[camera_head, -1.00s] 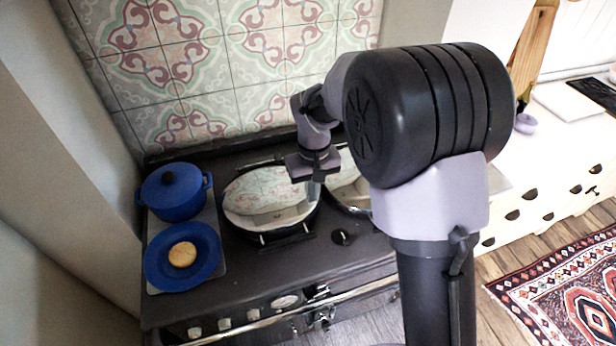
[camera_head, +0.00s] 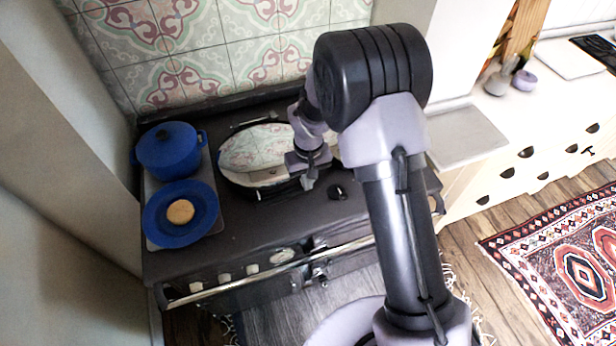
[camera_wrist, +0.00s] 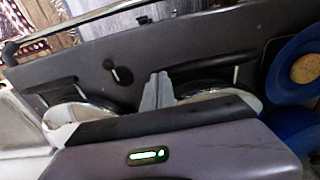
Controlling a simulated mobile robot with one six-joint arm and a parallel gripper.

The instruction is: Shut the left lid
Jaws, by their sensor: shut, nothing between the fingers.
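The left lid (camera_head: 252,150) is a round, mirror-bright cover on the left of the dark range, and it reflects the wall tiles. It appears to lie low and nearly flat, but I cannot tell whether it is fully down. In the wrist view my gripper (camera_wrist: 158,92) is shut and empty, between the two round lids. Contact with the lid cannot be made out.
A second shiny lid (camera_wrist: 75,115) lies beside it, mostly hidden behind my arm in the head view. A blue pot (camera_head: 168,150) and a blue plate (camera_head: 160,222) with a round bun (camera_head: 180,212) stand left. A knob (camera_head: 337,192) and rail (camera_head: 270,273) are at the front.

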